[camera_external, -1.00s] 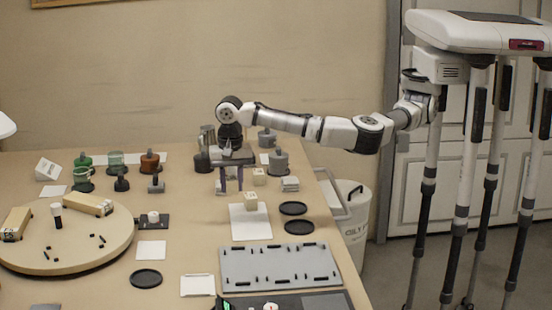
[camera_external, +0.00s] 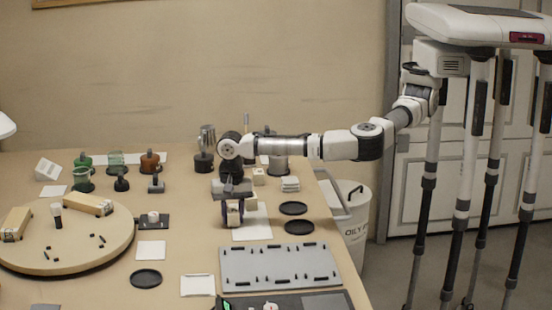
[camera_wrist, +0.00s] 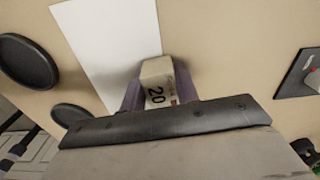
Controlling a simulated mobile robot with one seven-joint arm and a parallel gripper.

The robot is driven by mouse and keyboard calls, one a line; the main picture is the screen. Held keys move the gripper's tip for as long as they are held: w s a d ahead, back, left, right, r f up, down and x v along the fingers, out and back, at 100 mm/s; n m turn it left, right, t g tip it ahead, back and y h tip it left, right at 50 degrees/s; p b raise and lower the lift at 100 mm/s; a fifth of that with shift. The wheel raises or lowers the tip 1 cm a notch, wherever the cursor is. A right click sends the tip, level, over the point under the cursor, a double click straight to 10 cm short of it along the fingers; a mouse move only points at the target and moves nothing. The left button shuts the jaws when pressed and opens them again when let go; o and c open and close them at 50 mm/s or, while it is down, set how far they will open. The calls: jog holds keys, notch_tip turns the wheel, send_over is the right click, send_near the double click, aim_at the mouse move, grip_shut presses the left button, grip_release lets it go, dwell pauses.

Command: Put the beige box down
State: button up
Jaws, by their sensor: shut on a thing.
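The beige box (camera_external: 234,212) is between the two fingers of my gripper (camera_external: 233,214), which is shut on it. In the wrist view the box (camera_wrist: 157,83) shows a dark "20" on one face, with a purple-grey finger on each side. The white sheet (camera_external: 255,233) lies partly behind and to the right of the box. In the wrist view the sheet (camera_wrist: 108,38) runs past the box's left side. I cannot tell whether the box touches the surface below.
Two black discs (camera_external: 298,227) lie right of the sheet. A grey slotted plate (camera_external: 280,265) lies in front. Behind my gripper stand a small beige cube (camera_external: 258,177), a stack of white pieces (camera_external: 290,184) and metal vessels. A round wooden board (camera_external: 80,250) is at left.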

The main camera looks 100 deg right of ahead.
jog(key=shift+f, duration=0.15)
jog(key=o, duration=1)
jog(key=shift+b, duration=0.85)
